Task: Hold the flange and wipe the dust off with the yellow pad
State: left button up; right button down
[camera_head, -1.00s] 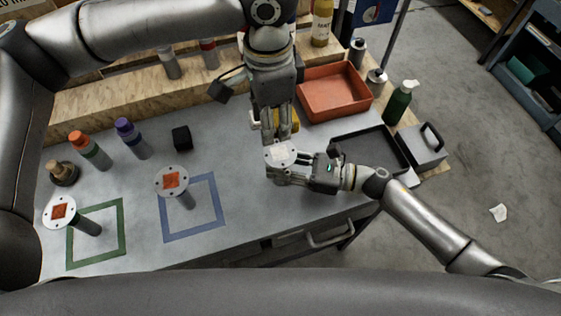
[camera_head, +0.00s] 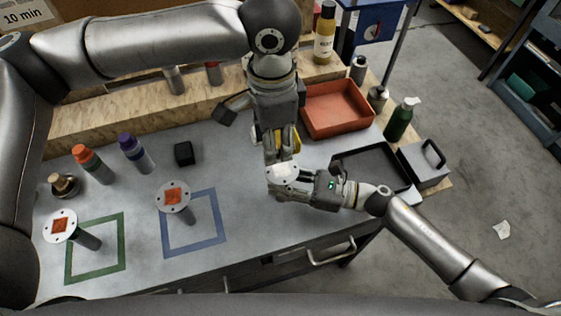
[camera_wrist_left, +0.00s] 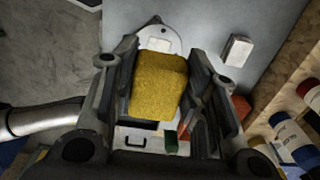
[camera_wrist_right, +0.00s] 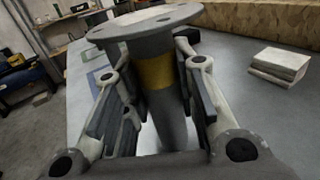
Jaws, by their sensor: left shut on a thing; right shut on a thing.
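My left gripper (camera_head: 281,156) is shut on the yellow pad (camera_wrist_left: 158,85), whose edge shows in the head view (camera_head: 296,140). My right gripper (camera_head: 290,190) is shut on the neck of a flange (camera_wrist_right: 147,24) with a yellow band (camera_wrist_right: 157,72) between the fingers. Its pale round face (camera_head: 284,175) points up, right at the left fingertips; I cannot tell whether the pad touches it. No orange patch shows on the visible part of this face. Two other flanges with orange dust patches stand upright, one at the blue square (camera_head: 173,197), one at the green square (camera_head: 60,226).
A red-orange tray (camera_head: 335,128) and a dark tray (camera_head: 352,164) lie at the right. A green pump bottle (camera_head: 400,120) stands behind the grey handled box (camera_head: 424,165). Bottles (camera_head: 134,150) and a black block (camera_head: 184,153) stand at the back left. The table between the blue square and the held flange is clear.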

aim_at(266, 173)
pick_arm(q)
jog(key=shift+s+a+f, duration=0.1)
jog(key=shift+a+f, duration=0.25)
jog(key=shift+f, duration=0.8)
jog(key=shift+s+a+f, duration=0.1)
jog(key=shift+a+f, duration=0.2)
jog(key=shift+f, duration=0.9)
jog(key=shift+s+a+f, duration=0.1)
jog(key=shift+a+f, duration=0.25)
jog(key=shift+f, duration=0.8)
jog(key=shift+w+d+f, duration=0.1)
jog(key=shift+d+f, duration=0.1)
jog(key=shift+f, duration=0.35)
jog(key=shift+c, duration=0.3)
jog(key=shift+w+d, duration=0.25)
jog(key=shift+d, duration=0.7)
jog(key=shift+w+d, duration=0.2)
jog(key=shift+d, duration=0.75)
jog(key=shift+s+a+f, duration=0.1)
jog(key=shift+a+f, duration=0.05)
jog(key=shift+a, duration=0.25)
jog(key=shift+s+a, duration=0.2)
jog(key=shift+a, duration=0.6)
jog(key=shift+s+a, duration=0.15)
jog(key=shift+a, duration=0.6)
jog(key=shift+a+r, duration=0.15)
jog(key=shift+r, duration=0.05)
notch_tip(266, 173, up, 8)
